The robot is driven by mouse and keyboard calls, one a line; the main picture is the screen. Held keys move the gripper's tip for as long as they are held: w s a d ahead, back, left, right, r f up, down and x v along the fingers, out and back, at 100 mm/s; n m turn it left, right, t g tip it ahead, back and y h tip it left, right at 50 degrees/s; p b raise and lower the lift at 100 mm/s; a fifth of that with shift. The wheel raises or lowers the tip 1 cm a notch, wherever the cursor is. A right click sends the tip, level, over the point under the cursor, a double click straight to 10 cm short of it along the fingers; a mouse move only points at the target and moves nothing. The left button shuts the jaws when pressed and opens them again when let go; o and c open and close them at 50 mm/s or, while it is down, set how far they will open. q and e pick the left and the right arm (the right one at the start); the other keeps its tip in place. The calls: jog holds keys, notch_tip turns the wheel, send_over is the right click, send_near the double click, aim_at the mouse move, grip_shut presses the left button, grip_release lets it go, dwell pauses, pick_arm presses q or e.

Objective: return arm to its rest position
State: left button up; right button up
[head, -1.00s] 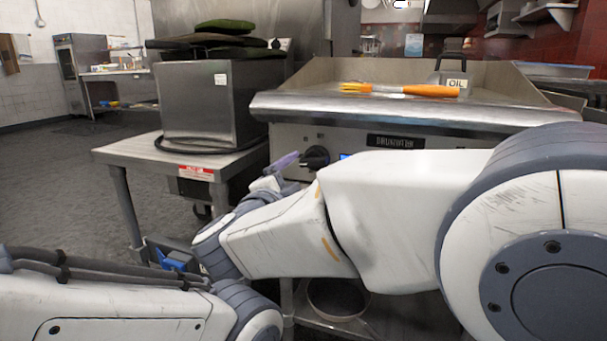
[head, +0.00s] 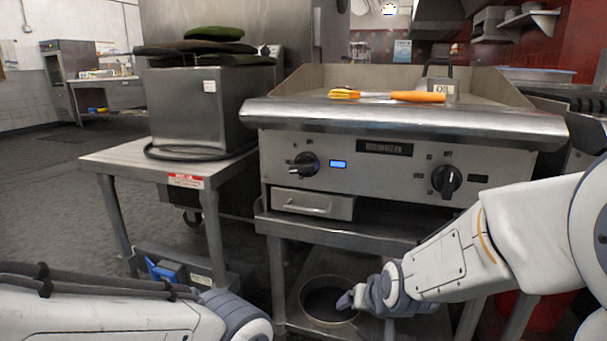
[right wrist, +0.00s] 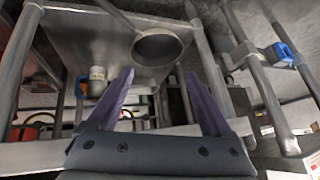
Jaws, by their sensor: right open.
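My right arm (head: 465,250) comes in from the right in the head view and hangs low in front of the griddle stand. My right gripper (right wrist: 155,100) shows in the right wrist view with its two purple fingers wide apart and nothing between them. Beyond it are the stand's legs and lower shelf. My left arm (head: 110,308) lies along the lower left of the head view. Its gripper is out of the picture.
The griddle (head: 400,118) has two black knobs, a lit blue display and an orange-handled brush (head: 390,96) on top. A steel side table (head: 125,157) holds a metal box (head: 195,105). A round pot (head: 328,300) stands on the lower shelf. Open floor lies at left.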

jog(key=s+d+f+n+g+h, duration=0.1)
jog(key=s+d+f+g, duration=0.35)
jog(key=s+d, duration=0.4)
jog(key=s+a+r+n+g+p, duration=0.1)
jog(key=s+a+r+n+p, duration=0.3)
jog(key=s+a+r+p, duration=0.5)
jog(key=s+a+r+n+g+p, duration=0.2)
jog(key=s+a+r+n+p, duration=0.35)
jog(key=r, duration=0.65)
notch_tip(320, 180, up, 36)
jog(key=s+m+p, duration=0.1)
jog(key=p, duration=3.7)
jog(key=shift+s+a+r+m+y, duration=0.2)
jog(key=shift+s+a+m+y, duration=0.1)
jog(key=shift+a+m+y, duration=0.1)
